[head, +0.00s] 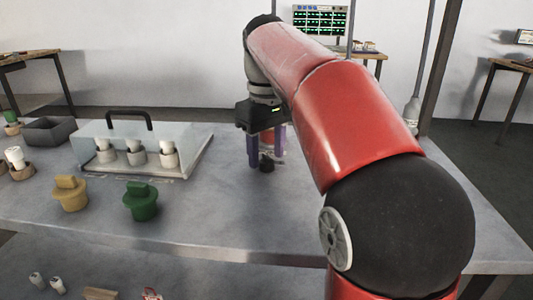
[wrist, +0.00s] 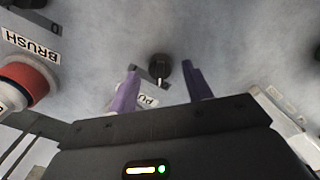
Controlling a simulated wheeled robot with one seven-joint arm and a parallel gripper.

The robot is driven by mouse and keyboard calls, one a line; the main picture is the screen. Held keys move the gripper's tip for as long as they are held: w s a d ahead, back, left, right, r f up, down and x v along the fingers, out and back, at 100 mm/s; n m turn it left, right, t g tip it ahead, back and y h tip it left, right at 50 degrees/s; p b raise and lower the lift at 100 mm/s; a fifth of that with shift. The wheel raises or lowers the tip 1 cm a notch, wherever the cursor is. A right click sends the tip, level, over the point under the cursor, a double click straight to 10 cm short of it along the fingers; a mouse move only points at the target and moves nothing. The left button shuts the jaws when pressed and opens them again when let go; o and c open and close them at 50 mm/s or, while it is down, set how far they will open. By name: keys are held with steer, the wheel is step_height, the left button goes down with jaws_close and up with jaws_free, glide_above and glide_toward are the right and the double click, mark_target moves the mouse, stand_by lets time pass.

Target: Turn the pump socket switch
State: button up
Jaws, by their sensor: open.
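The pump socket switch is a small black knob (wrist: 160,70) on the grey bench top, with a white pointer mark towards the bottom of the wrist view. A white label (wrist: 147,101) beside it is partly hidden and reads "PU". In the head view the black knob (head: 267,164) stands just below my gripper. My gripper (head: 266,159) has two purple fingers and points down. It is open and empty, and in the wrist view its fingertips (wrist: 160,67) lie on either side of the knob. I cannot tell whether they touch it.
A red round part (wrist: 28,78) by a "BRUSH" label (wrist: 30,46) is close at the left of the wrist view. A clear case (head: 190,150) with a black handle holds white-topped pieces. Yellow (head: 71,196) and green (head: 141,203) pieces stand in front.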

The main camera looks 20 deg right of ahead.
mark_target(267, 156)
step_height(267, 156, up, 6)
steer(key=shift+r, duration=0.35)
